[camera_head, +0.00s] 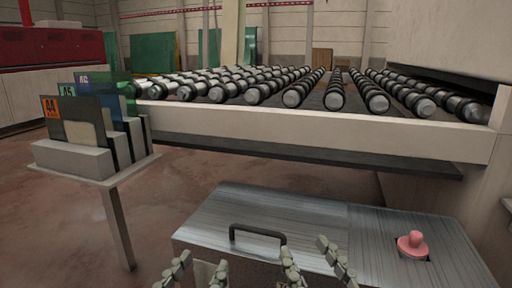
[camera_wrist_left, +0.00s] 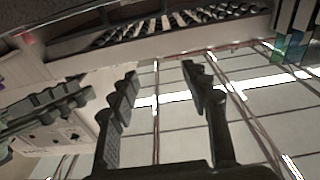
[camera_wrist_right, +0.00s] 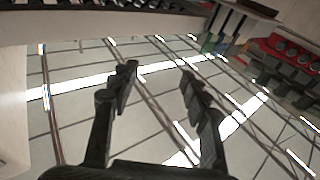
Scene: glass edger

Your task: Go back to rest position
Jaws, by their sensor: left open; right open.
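My left gripper (camera_head: 198,268) shows at the bottom edge of the head view, its two fingers apart with nothing between them. In the left wrist view (camera_wrist_left: 161,76) its fingers are also spread and empty. My right gripper (camera_head: 312,260) is beside it to the right, low in front of the metal cabinet. It is open and empty, as the right wrist view (camera_wrist_right: 160,76) also shows. Both grippers appear apart from any object. The arms behind them are mostly out of the head view.
A metal cabinet (camera_head: 290,212) with a black handle (camera_head: 258,234) and a red knob (camera_head: 412,243) stands in front. Behind it is a roller conveyor (camera_head: 300,128). A stand (camera_head: 95,172) with labelled panels (camera_head: 80,115) is at the left. The floor (camera_head: 70,235) at left is clear.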

